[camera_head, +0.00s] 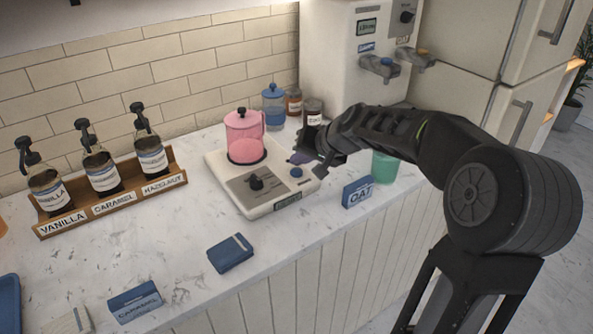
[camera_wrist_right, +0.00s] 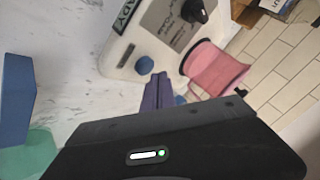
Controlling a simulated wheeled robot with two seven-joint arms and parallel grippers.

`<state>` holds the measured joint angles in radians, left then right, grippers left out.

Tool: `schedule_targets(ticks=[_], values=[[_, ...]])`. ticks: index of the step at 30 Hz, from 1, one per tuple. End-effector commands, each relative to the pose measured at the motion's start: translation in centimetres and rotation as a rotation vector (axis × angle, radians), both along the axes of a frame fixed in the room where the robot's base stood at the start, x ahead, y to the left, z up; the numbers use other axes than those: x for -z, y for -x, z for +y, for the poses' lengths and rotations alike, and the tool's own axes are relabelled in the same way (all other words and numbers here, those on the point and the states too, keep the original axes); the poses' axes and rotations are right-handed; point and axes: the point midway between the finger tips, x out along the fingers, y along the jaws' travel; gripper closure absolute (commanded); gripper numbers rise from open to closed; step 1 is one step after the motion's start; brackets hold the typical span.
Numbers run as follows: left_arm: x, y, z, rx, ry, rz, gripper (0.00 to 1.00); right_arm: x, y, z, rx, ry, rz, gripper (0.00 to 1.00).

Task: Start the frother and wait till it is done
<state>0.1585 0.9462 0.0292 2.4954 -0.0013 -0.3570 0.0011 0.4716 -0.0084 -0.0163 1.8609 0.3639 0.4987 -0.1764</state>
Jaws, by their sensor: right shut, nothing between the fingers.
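The frother is a cream base (camera_head: 236,194) with a black knob (camera_head: 256,183), a blue round button (camera_head: 296,172) and a small label display on its front. A pink jug (camera_head: 245,138) with a lid stands on the base. My right gripper (camera_head: 303,158) is shut and empty, just above and behind the blue button. In the right wrist view its purple fingertips (camera_wrist_right: 160,82) are close beside the blue button (camera_wrist_right: 144,65), with a small gap in the picture; I cannot tell the depth. The label there (camera_wrist_right: 124,15) ends in "ADY". My left gripper is not in view.
A blue OAT box (camera_head: 357,192) and a green cup (camera_head: 384,167) stand to the right of the frother. A blue box (camera_head: 230,252) lies in front. A wooden rack (camera_head: 112,206) holds syrup bottles at left. Jars and a white dispenser (camera_head: 340,60) stand behind.

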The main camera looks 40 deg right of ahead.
Motion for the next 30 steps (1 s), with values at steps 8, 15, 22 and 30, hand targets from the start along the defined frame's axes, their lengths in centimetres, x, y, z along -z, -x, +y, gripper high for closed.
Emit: schedule_targets(ticks=[8,15,22,30], values=[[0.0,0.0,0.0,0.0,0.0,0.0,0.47,0.0,0.0,0.0,0.0,0.0,0.0,1.0],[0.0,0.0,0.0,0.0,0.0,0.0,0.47,0.0,0.0,0.0,0.0,0.0,0.0,1.0],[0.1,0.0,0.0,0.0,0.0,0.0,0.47,0.1,0.0,0.0,0.0,0.0,0.0,1.0],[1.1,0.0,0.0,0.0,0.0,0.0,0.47,0.9,0.0,0.0,-0.001,0.001,0.0,1.0]])
